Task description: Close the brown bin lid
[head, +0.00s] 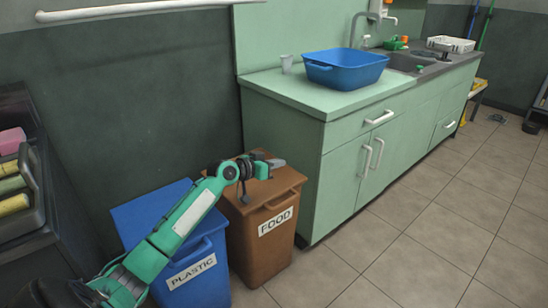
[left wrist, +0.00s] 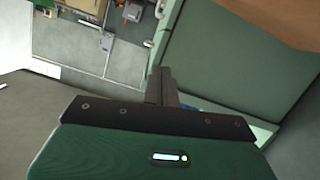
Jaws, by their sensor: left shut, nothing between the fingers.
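The brown bin (head: 265,237), labelled FOOD, stands between the blue bin and the green cabinet. Its brown lid (head: 283,180) looks roughly flat across the top, but my arm covers part of it and I cannot tell if it sits fully down. My right gripper is out of view.
A blue bin (head: 207,280) labelled PLASTIC stands left of the brown bin, under my left arm. The green cabinet (head: 285,160) is close on the right, with a blue basin (head: 345,72) on top. A dark rack (head: 30,215) is at left.

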